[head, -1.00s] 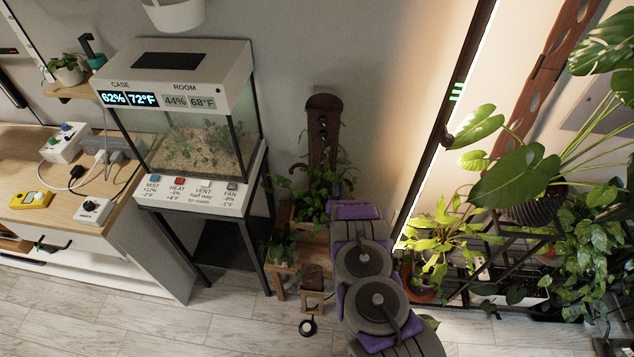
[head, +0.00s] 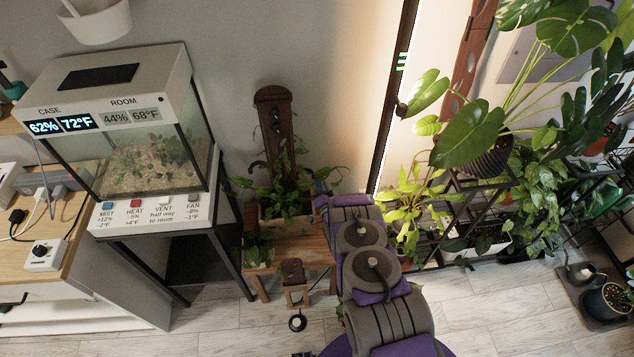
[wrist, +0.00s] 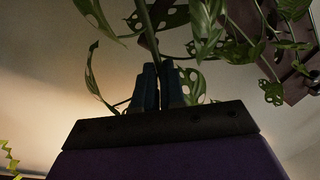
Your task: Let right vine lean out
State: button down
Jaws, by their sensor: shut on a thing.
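A leafy vine plant (head: 290,190) grows around a dark wooden post (head: 274,120) in a wooden planter (head: 270,220) on a low wooden stand. In the wrist view, my gripper (wrist: 158,80) is shut on a thin green vine stem (wrist: 153,40) that rises from between the dark fingers. Holed leaves (wrist: 205,20) hang above and beside the fingers. In the head view, my gripper (head: 323,187) is a small dark shape at the plant's right side, partly hidden by my arm. Where the held vine joins the post cannot be told.
The glass case (head: 150,150) on its dark stand is left of the plant. A small stool (head: 293,285) stands in front. Potted plants on a black rack (head: 480,215) fill the right, beside a bright light strip (head: 395,110).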

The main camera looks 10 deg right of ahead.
dwell(0.3)
jog(key=c, duration=1.2)
grip_release()
